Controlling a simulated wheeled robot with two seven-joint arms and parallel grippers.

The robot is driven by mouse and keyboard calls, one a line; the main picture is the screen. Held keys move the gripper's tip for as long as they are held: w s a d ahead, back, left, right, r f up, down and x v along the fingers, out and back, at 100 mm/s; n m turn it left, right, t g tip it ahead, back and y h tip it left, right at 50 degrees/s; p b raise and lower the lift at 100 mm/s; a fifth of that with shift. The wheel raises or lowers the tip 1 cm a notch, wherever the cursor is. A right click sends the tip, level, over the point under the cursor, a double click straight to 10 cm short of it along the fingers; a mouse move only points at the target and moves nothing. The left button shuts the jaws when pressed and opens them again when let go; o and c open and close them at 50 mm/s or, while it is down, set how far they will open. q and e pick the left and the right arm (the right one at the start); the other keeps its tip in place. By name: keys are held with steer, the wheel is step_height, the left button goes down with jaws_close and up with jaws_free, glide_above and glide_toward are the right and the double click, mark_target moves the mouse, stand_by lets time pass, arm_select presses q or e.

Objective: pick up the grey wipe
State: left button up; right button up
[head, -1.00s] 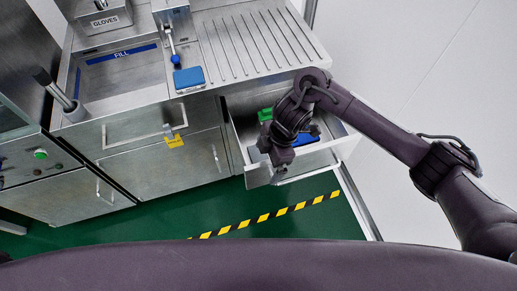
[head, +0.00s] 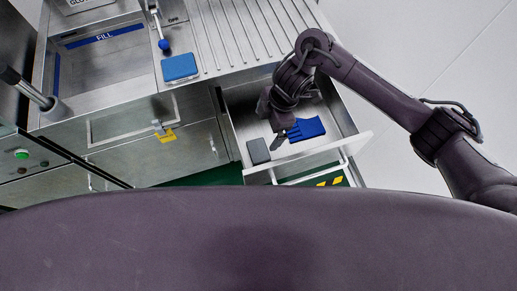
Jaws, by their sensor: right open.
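The grey wipe (head: 258,150) appears to be the flat grey rectangular piece lying in the open drawer (head: 355,143), near its front left corner. My right gripper (head: 277,130) is open and hangs over the drawer, just right of and behind the grey piece. Its fingers point down, and one dark finger shows close to the piece's right edge. I cannot tell whether they touch. My left gripper is out of view.
A blue item (head: 306,129) lies in the drawer right of the gripper. A blue block (head: 180,67) sits on the metal worktop beside a small blue-knobbed lever (head: 163,45). The FILL basin (head: 105,75) is further left. The drawer walls surround the gripper closely.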

step_height(320, 180, down, 3)
steer(key=b, duration=0.7)
glide_toward(258, 150)
steer(key=shift+d+f, duration=0.15)
steer(key=shift+f, duration=0.35)
steer(key=shift+s+f, duration=0.1)
steer(key=shift+f, duration=0.1)
steer(key=x, duration=0.7)
steer(key=shift+a+f, duration=0.15)
steer(key=shift+a, duration=0.1)
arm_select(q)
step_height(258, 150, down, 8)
arm_select(e)
steer(key=shift+c, duration=0.4)
steer(key=c, duration=0.9)
